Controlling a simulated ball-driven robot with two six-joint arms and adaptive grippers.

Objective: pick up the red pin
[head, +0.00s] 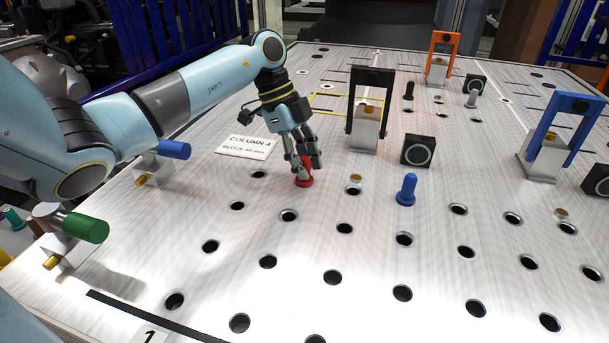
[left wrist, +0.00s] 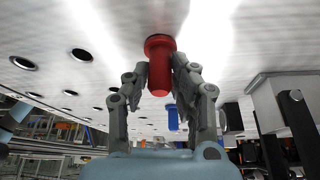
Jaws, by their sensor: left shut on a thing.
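The red pin (head: 304,179) stands on the metal plate (head: 330,240), below my left gripper (head: 303,160) in the head view. In the left wrist view the red pin (left wrist: 160,66) lies between the two fingers of my left gripper (left wrist: 160,82), its wide collar toward the plate. The fingers are shut on the pin's shaft. From these views I cannot tell whether the collar touches the plate or is slightly above it. My right gripper is not in view.
A blue pin (head: 406,189) stands to the right of the red pin. A black clamp frame (head: 369,100) stands behind it, and a black block (head: 418,150) with a round face is nearby. A white label (head: 248,147) lies to the left. Many holes dot the open front plate.

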